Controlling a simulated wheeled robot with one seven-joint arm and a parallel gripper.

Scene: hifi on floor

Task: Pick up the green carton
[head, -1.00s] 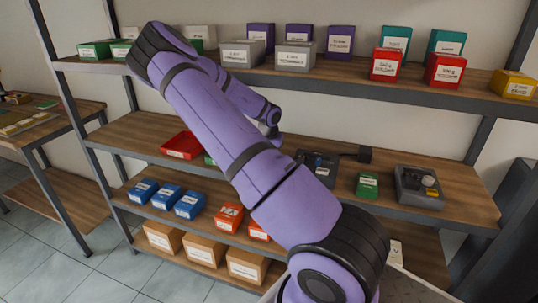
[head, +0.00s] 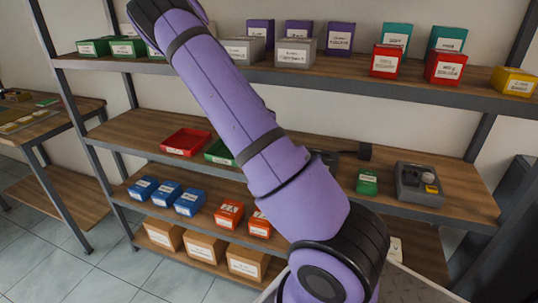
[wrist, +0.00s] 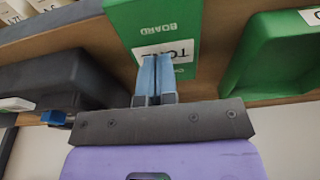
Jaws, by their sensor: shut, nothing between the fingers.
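A green carton (wrist: 180,22) with a white label fills the top middle of the wrist view, its lettering upside down. My gripper (wrist: 156,60) has its two blue fingers together, empty, with their tips overlapping the carton's label in the picture. I cannot tell whether they touch it. In the head view my arm hides the gripper. A small green carton (head: 367,183) stands on the middle shelf right of my arm; I cannot tell if it is the same one.
In the wrist view a green tray (wrist: 240,70) lies right of the carton and a black bin (wrist: 60,75) left. The head view shows a red tray (head: 187,143), a grey bin (head: 407,190) and blue boxes (head: 165,196) below. The upper shelf edge (head: 400,88) overhangs.

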